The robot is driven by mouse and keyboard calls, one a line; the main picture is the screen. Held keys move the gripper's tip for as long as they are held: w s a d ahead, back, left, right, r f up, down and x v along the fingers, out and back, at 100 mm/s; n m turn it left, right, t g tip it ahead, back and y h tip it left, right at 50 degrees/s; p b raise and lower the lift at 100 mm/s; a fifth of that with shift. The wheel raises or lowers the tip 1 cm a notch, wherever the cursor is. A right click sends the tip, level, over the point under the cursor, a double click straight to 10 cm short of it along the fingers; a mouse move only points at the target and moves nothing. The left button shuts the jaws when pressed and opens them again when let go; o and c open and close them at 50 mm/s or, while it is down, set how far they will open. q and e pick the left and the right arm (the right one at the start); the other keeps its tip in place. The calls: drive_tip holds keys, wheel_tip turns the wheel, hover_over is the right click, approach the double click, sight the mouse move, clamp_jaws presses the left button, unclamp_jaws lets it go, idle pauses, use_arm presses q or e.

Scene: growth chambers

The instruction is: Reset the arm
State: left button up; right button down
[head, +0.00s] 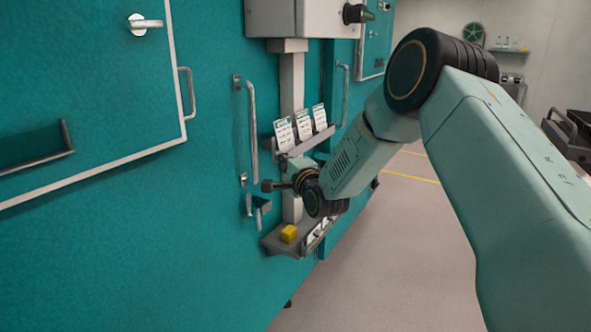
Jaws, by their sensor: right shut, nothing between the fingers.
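My right arm comes in from the right and reaches across to the front of the teal chamber (90,240). My right gripper (268,186) is small and partly hidden by its own wrist. It is shut and holds nothing, close in front of the chamber face, just below a small rack with several printed cards (284,134) and above a grey shelf (276,246). Whether it touches anything there I cannot tell. My left gripper is not in view.
A yellow block (288,233) sits on the grey shelf. Vertical metal handles (253,130) stick out from the chamber. A white box with a black knob (356,14) hangs above. A dark cart (572,130) stands at the far right. The floor (400,260) below my arm is clear.

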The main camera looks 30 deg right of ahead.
drive_tip(key=shift+s+a, duration=0.55)
drive_tip(key=shift+s, duration=2.55)
drive_tip(key=s+a+f+n+g+y, duration=0.1)
drive_tip(key=s+a+f+n+g, duration=0.3)
drive_tip(key=f, duration=0.3)
drive_tip(key=s+a+f+n+g, duration=0.1)
drive_tip(key=s+a+f+n, duration=0.3)
drive_tip(key=f, duration=0.3)
drive_tip(key=s+a+f+n+g+y, duration=0.1)
drive_tip(key=s+a+f+n+g, duration=0.15)
drive_tip(key=s+f+n, duration=0.45)
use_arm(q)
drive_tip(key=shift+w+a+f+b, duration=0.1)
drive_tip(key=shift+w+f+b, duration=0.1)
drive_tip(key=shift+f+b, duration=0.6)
use_arm(e)
drive_tip(key=s+a+f+n+g, duration=0.1)
drive_tip(key=s+f+g, duration=0.2)
drive_tip(key=s, duration=0.7)
drive_tip(key=s+a+f+n+g, duration=0.1)
drive_tip(key=s+a+f+g, duration=0.1)
drive_tip(key=s+f+g, duration=0.2)
drive_tip(key=s+a+f+n+g, duration=0.2)
drive_tip(key=s+f, duration=0.6)
drive_tip(key=s, duration=0.8)
drive_tip(key=shift+s+f+g, duration=0.2)
drive_tip(key=shift+g, duration=0.45)
